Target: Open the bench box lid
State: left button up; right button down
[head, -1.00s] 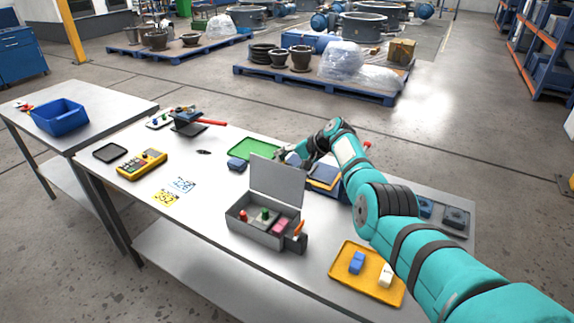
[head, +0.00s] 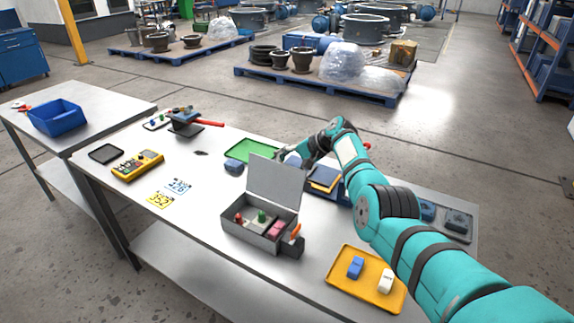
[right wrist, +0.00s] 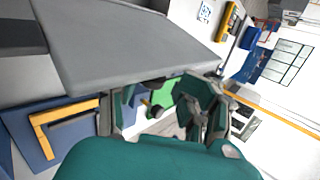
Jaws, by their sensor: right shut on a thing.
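The grey bench box (head: 255,239) stands on the workbench in the head view. Its lid (head: 275,183) stands up at the back, swung open. Small red, green and pink pieces show inside the box. My right gripper (head: 284,157) reaches in behind the lid's top edge, and the lid hides part of it. In the right wrist view the lid (right wrist: 130,40) is a large grey plate at the top. The right gripper's fingers (right wrist: 158,88) are at its edge, shut on it, though the contact itself is partly hidden. My left gripper is not in view.
A yellow tray (head: 341,283) with a blue and a white piece lies right of the box. A yellow meter (head: 137,165) lies left.

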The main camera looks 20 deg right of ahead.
jog(key=shift+s+a+f, duration=0.1)
jog(key=shift+s+f, duration=0.1)
jog(key=shift+f, duration=0.25)
jog(key=shift+s+f, duration=0.2)
jog(key=shift+f, duration=0.25)
jog(key=c, duration=1.1)
grip_release()
jog(key=shift+w+f, duration=0.1)
jog(key=v, duration=0.8)
jog(key=w+v, duration=0.1)
jog(key=v, duration=0.3)
jog(key=shift+s+r, duration=0.15)
jog(key=shift+r, duration=0.5)
jog(key=shift+d, duration=0.25)
